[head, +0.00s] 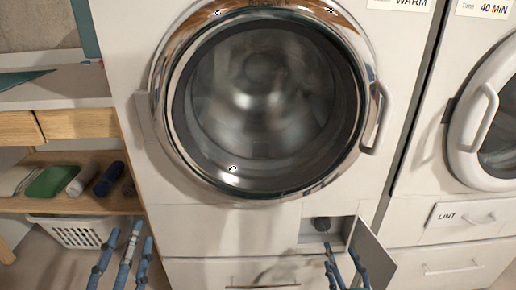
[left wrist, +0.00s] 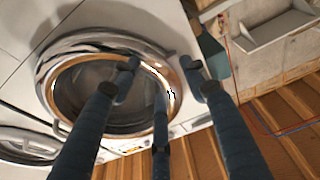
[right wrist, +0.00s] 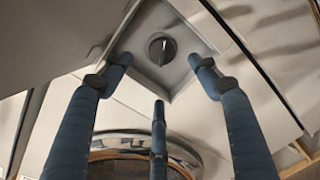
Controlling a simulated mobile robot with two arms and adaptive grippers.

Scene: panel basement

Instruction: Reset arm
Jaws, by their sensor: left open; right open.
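My left gripper (head: 122,258) is open and empty, low in front of the shelf unit at the left in the head view. Its spread blue fingers (left wrist: 155,75) show in the left wrist view, with the washer door behind them. My right gripper (head: 345,262) is open, just below and in front of a small open compartment (head: 338,235) at the washer's lower right. In the right wrist view its fingers (right wrist: 160,75) spread around the view of a dark round knob (right wrist: 162,48) inside that compartment. I cannot tell whether any finger touches it.
The compartment's small flap (head: 371,255) stands open to the right, close to my right gripper. The large round washer door (head: 262,100) is shut. A second machine (head: 470,190) stands at right. Shelves (head: 75,203) hold rolled towels; a white basket (head: 75,232) sits below.

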